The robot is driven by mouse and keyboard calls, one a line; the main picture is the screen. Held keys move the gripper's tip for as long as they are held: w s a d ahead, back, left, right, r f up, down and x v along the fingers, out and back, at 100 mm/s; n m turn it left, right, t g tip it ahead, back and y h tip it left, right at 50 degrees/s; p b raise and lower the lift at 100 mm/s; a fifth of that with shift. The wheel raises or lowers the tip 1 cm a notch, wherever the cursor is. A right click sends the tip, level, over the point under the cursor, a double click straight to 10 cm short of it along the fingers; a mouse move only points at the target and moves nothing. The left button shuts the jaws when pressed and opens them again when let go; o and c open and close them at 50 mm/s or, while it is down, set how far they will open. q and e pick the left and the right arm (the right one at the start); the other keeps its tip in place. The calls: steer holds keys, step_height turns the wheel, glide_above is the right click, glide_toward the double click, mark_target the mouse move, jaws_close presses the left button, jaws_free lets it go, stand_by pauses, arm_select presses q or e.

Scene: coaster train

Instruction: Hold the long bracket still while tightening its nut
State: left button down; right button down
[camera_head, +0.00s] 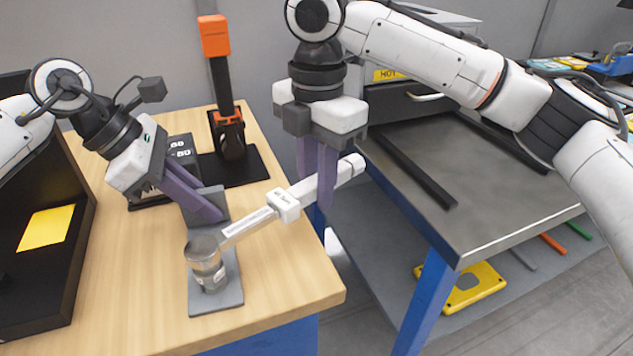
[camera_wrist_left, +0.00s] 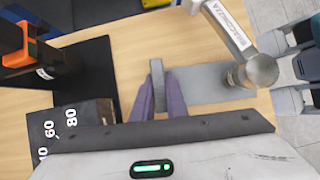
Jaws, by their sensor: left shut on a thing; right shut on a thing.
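The long grey bracket (camera_head: 229,290) lies on the wooden bench, with an upright plate at its far end. My left gripper (camera_head: 211,208) is shut on that upright plate; in the left wrist view the plate (camera_wrist_left: 157,78) stands between its purple fingers. A white wrench (camera_head: 247,225) has its round metal head (camera_head: 205,252) over the near part of the bracket. The head also shows in the left wrist view (camera_wrist_left: 262,70). The nut is hidden, apparently under that head. My right gripper (camera_head: 318,186) is shut on the wrench handle (camera_head: 346,171), beyond the bench's right edge.
A black stand with an orange top (camera_head: 215,36) is at the back of the bench. A dark block with white numbers (camera_head: 181,149) is behind my left gripper. A black bin (camera_head: 77,242) with a yellow patch is at left. A grey-topped table (camera_head: 480,220) stands right, across a gap.

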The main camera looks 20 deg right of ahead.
steer(key=shift+f, duration=0.7)
stand_by(1.6)
steer(key=shift+s+d+f+m, duration=0.1)
steer(key=shift+s+d+m, duration=0.15)
steer(key=shift+s+m, duration=0.4)
steer(key=shift+s+d+f+m, duration=0.1)
steer(key=shift+s+d+m, duration=0.2)
steer(key=shift+s, duration=0.5)
stand_by(0.9)
steer(key=shift+s+d+r+m, duration=0.1)
steer(key=shift+s+m, duration=1.25)
steer(key=shift+s, duration=0.75)
stand_by(1.2)
